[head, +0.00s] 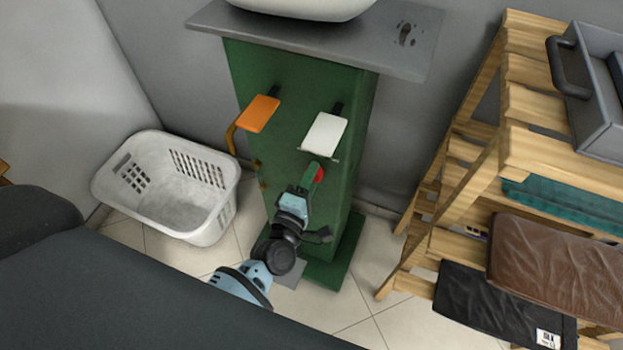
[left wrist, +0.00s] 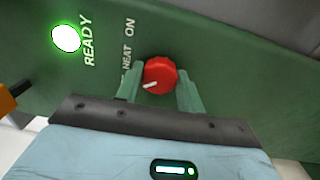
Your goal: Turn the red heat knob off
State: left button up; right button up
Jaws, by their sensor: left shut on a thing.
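The red heat knob (left wrist: 160,75) sits on the green machine panel, with a white pointer mark towards its lower left. The words HEAT ON are printed beside it. My left gripper (left wrist: 159,88) is around the knob, its two green fingers on either side, shut on it. In the head view the knob (head: 319,174) shows as a small red patch beside the fingers of the left gripper (head: 314,180), on the front of the green cabinet (head: 300,85). A lit green READY lamp (left wrist: 66,38) is on the panel. My right gripper is in neither view.
An orange pedal-like plate (head: 258,113) and a white one (head: 324,135) stick out above the knob. A white laundry basket (head: 205,232) stands on the floor at left. A wooden shelf (head: 520,100) with folded goods stands at right. Tiled floor lies between.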

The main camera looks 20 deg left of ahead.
pick_arm(q)
jog(key=shift+n, duration=0.7)
jog(key=o, duration=1)
jog(key=shift+s, duration=0.1)
jog(key=s, duration=0.7)
jog(key=shift+s+a+f, duration=0.1)
jog(key=shift+s+f, duration=0.1)
jog(key=shift+s, duration=0.15)
